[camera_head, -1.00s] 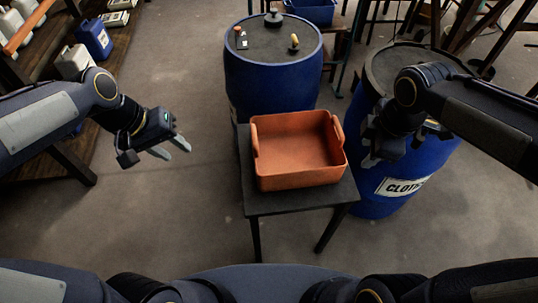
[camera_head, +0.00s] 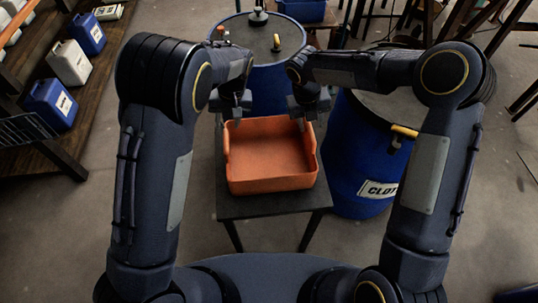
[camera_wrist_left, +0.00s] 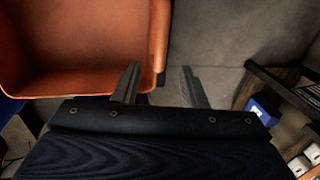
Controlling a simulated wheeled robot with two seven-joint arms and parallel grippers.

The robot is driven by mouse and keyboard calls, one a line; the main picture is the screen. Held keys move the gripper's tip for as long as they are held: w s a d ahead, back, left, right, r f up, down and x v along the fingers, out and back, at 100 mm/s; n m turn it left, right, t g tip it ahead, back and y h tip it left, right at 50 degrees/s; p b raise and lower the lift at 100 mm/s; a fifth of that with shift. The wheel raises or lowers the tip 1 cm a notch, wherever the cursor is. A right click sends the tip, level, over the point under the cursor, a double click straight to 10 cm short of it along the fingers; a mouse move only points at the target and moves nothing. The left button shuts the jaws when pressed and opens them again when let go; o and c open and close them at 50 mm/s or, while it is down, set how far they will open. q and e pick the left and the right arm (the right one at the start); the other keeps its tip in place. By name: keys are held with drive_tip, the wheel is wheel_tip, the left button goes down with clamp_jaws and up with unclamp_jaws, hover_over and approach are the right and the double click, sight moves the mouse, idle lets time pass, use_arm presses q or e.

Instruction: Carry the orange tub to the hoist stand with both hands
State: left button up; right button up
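The orange tub (camera_head: 270,184) sits upright on a small dark table (camera_head: 240,208). It is open-topped and looks empty, with a raised handle at each side. My left gripper (camera_head: 230,112) is at the tub's left handle. In the left wrist view the two fingers of my left gripper (camera_wrist_left: 160,85) stand apart, with the rim of the tub (camera_wrist_left: 160,40) between them or just above them. My right gripper (camera_head: 306,116) is at the tub's right handle; its fingers are too small and partly hidden to judge. I cannot identify the hoist stand.
A blue barrel (camera_head: 270,92) stands right behind the table. Another blue barrel (camera_head: 353,160) with a label stands close on the right. A wooden shelf with blue (camera_head: 50,103) and white (camera_head: 69,63) canisters is at the left. Floor between shelf and table is clear.

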sight(226, 135)
use_arm(q)
drive_tip(key=shift+s+a+f, duration=0.1)
drive_tip(key=shift+a+f, duration=0.15)
drive_tip(key=shift+f, duration=1)
drive_tip(key=shift+w+a+f, duration=0.1)
drive_tip(key=shift+a+f, duration=0.15)
drive_tip(key=shift+f, duration=1.05)
drive_tip(key=shift+s+a+f, duration=0.1)
drive_tip(key=shift+a+f, duration=0.15)
drive_tip(key=shift+f, duration=1)
use_arm(e)
drive_tip(key=shift+d+f, duration=0.25)
drive_tip(key=shift+f, duration=1.05)
drive_tip(key=shift+d+f, duration=0.25)
drive_tip(key=shift+f, duration=1)
drive_tip(key=shift+d+f, duration=0.25)
drive_tip(key=shift+f, duration=1.05)
use_arm(q)
drive_tip(key=shift+c, duration=0.2)
use_arm(e)
drive_tip(key=shift+c, duration=0.2)
use_arm(q)
clamp_jaws()
use_arm(e)
clamp_jaws()
drive_tip(key=shift+w+r, duration=0.1)
